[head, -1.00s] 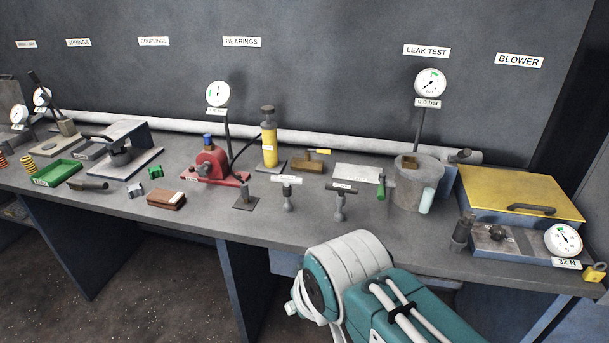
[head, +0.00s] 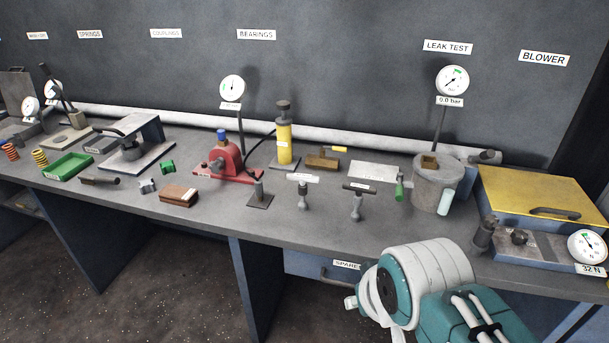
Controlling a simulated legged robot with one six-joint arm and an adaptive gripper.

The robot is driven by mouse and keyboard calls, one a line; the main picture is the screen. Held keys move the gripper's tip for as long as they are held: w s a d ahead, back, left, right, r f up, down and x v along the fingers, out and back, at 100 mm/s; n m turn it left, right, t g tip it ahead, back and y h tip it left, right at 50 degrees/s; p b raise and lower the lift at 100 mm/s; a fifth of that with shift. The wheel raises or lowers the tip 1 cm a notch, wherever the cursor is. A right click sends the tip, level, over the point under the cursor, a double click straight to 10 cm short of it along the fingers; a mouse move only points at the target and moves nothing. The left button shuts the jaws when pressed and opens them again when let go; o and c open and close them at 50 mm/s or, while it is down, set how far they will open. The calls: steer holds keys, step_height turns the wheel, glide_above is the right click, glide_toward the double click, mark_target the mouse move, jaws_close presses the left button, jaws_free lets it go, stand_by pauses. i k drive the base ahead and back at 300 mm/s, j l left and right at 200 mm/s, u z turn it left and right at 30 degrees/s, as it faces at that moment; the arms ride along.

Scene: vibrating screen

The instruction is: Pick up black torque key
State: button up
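Two T-handled keys lie on the middle of the bench. The right one has a dark handle and grey shaft and looks like the black torque key (head: 357,203); a small label shows on its handle. My gripper is out of view; only a teal and white part of my arm shows at the lower right, in front of the bench edge. Nothing visible touches either key.
A green-handled tool (head: 399,191) and a grey pot (head: 433,188) stand right of the dark key. A small dark stand (head: 259,195) and red pump (head: 226,161) are to the left. A yellow-lidded box (head: 545,194) is far right. The bench front (head: 330,232) is clear.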

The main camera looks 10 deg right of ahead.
mark_target(359, 189)
steer(key=i+j+u, duration=0.1)
steer(key=i+j, duration=1.2)
